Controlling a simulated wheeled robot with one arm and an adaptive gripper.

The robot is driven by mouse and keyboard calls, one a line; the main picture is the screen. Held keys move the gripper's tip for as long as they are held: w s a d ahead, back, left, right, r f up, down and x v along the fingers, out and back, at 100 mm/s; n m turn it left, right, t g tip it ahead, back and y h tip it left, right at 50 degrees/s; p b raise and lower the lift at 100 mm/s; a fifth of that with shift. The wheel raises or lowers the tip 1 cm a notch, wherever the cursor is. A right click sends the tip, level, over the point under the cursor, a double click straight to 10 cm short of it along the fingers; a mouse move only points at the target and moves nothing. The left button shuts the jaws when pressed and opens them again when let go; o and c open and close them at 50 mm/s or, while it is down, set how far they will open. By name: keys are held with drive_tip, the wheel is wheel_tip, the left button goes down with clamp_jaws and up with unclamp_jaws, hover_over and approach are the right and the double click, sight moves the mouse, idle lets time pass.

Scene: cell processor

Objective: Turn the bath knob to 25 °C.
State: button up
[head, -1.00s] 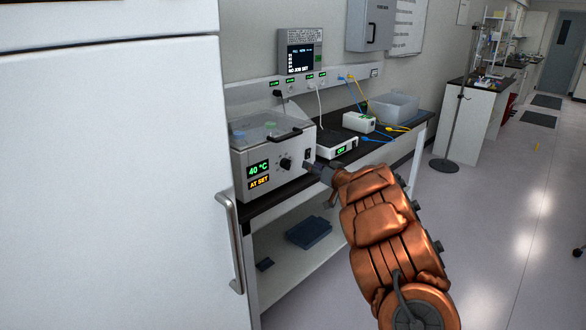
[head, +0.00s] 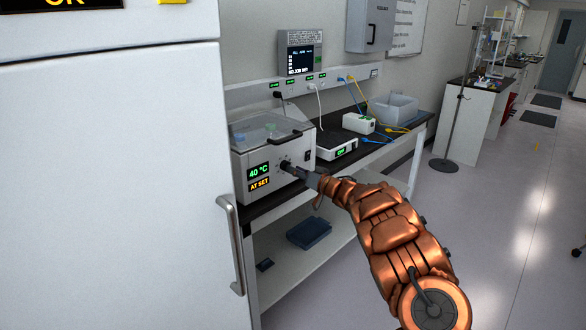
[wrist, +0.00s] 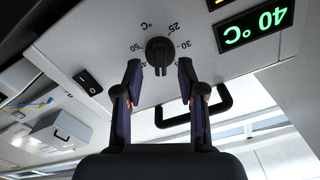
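The water bath (head: 275,155) is a white box on the bench, with a green "40 °C" display and an amber "AT SET" display on its front. Its black round knob (wrist: 159,52) shows in the wrist view with 25, 30, 40 and 50 °C marks around it. In the head view the knob (head: 285,165) is partly hidden by my gripper (head: 296,171). In the wrist view my gripper (wrist: 159,75) is open, with one finger on each side of the knob and gaps visible between fingers and knob.
A black rocker switch (wrist: 87,82) is beside the knob, and the bath's lid handle (head: 284,138) is above it. A white device (head: 338,146) stands right of the bath. A white cabinet with a metal handle (head: 231,240) fills the left foreground.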

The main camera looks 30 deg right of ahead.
drive_tip(key=shift+x, duration=0.9)
clamp_jaws()
